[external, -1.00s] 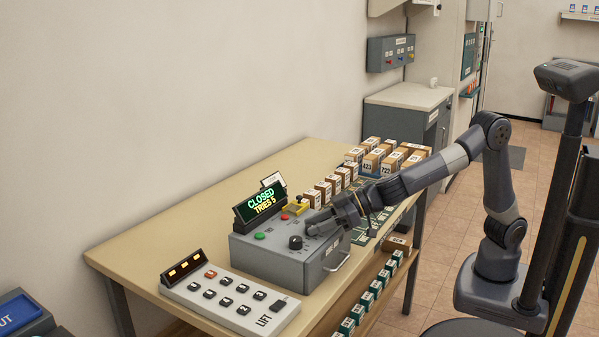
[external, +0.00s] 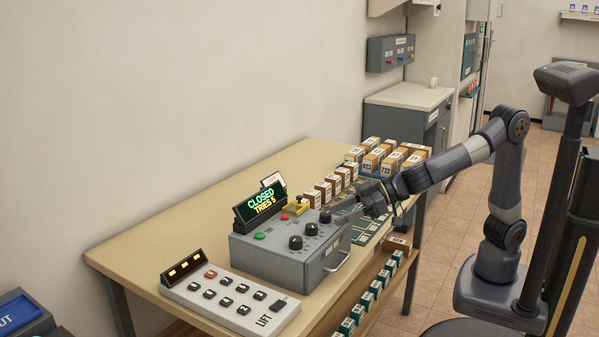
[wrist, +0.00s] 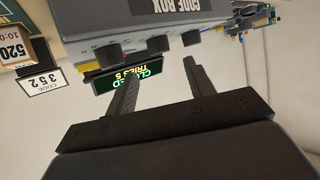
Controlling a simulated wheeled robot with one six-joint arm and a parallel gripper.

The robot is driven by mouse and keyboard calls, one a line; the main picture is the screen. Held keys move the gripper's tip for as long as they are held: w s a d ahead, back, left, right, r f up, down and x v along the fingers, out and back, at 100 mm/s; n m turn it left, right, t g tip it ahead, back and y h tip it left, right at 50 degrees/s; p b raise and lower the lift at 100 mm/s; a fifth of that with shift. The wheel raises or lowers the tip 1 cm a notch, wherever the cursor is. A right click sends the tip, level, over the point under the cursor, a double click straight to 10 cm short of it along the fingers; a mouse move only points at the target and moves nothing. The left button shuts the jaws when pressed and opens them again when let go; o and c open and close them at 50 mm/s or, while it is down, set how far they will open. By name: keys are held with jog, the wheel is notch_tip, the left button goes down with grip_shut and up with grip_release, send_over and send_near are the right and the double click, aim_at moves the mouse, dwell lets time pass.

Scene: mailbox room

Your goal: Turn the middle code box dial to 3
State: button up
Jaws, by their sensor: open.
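The grey code box (external: 285,255) sits on the table, with three black dials on top. The middle dial (external: 311,229) stands between the left dial (external: 295,242) and the right dial (external: 325,216). Its number setting is too small to read. My gripper (external: 345,214) is open and empty, just right of the right dial in the external view. In the wrist view, which is upside down, my open fingers (wrist: 160,72) point toward the box, with the middle dial (wrist: 158,43) roughly ahead between them. The display (external: 262,203) reads CLOSED, TRIES 5.
A LIFT keypad (external: 228,298) lies in front of the box. Small numbered boxes (external: 325,192) stand in rows behind it. The box has green and red buttons and a front handle (external: 340,262).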

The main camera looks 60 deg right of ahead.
aim_at(314, 225)
jog(key=shift+v, duration=1.85)
jog(key=shift+p+x, duration=0.35)
jog(key=shift+x, duration=5.1)
jog(key=shift+s+d, duration=0.1)
jog(key=shift+f, duration=0.1)
jog(key=shift+a+m+t+h, duration=0.25)
jog(key=shift+m+t+h, duration=0.25)
jog(key=shift+m+h, duration=0.3)
jog(key=m+h+p, duration=0.1)
jog(key=m+t+h+p, duration=0.1)
jog(key=p, duration=0.1)
jog(key=shift+a+r, duration=0.1)
jog(key=shift+r, duration=0.2)
jog(key=shift+s+m+h+p, duration=0.1)
jog(key=shift+m+h+p, duration=0.6)
jog(key=shift+p, duration=0.55)
jog(key=m+h+p, duration=0.1)
jog(key=p, duration=0.3)
jog(key=m+t+h+p, duration=0.1)
jog(key=h+p, duration=0.1)
jog(key=p, duration=0.3)
jog(key=shift+a+m+h, duration=0.2)
jog(key=shift+m+h, duration=0.1)
jog(key=shift+m, duration=0.1)
